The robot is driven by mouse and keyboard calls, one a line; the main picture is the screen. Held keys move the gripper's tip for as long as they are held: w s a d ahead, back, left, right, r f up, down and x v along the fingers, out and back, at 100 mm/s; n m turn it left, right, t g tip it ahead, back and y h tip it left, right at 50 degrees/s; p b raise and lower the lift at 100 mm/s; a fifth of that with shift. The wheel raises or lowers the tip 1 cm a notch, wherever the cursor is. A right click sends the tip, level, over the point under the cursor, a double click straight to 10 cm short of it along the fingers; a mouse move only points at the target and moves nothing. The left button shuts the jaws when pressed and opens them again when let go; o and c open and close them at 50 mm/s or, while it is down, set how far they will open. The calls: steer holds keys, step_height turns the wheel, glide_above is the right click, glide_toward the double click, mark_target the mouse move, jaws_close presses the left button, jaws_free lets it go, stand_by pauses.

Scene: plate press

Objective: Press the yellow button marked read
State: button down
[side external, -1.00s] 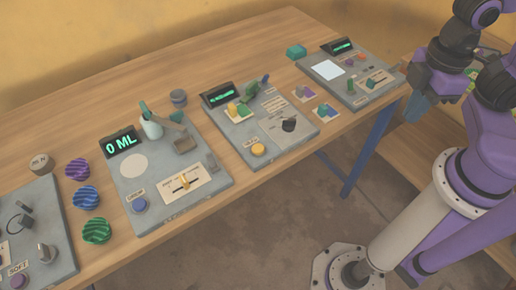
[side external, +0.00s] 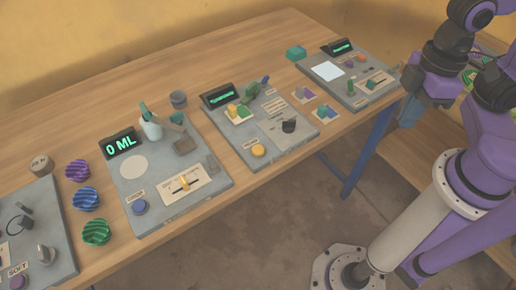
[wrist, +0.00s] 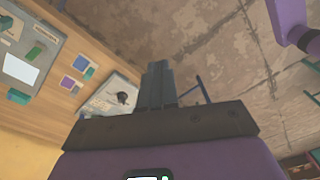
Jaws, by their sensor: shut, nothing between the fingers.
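The yellow button (side external: 258,151) sits at the front left corner of the grey plate-press panel (side external: 284,160), with a small label beside it too small to read surely. My gripper (side external: 408,113) hangs off the table's right end, well to the right of the button and apart from it. In the wrist view my gripper's dark fingers (wrist: 157,82) are together with nothing between them. Part of a panel with the black knob (wrist: 122,98) shows beside the fingers there; the yellow button is not visible in that view.
The black knob (side external: 289,126) stands right of the button, and coloured plates and a green lever are behind it. The 0 ML panel (side external: 205,206) is to the left, another panel (side external: 330,92) to the right. Open floor lies before the table.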

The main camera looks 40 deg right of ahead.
steer(key=w+a+m+y, duration=0.2)
steer(key=a+m+y, duration=0.1)
steer(key=a+m, duration=0.55)
steer(key=m+t+h, duration=0.2)
steer(key=m+t, duration=0.7)
steer(key=m, duration=1.9)
glide_above(260, 152)
step_height(260, 152, down, 6)
steer(key=shift+f, duration=0.1)
steer(key=shift+f, duration=4.4)
steer(key=shift+f, duration=0.1)
steer(key=shift+f, duration=0.35)
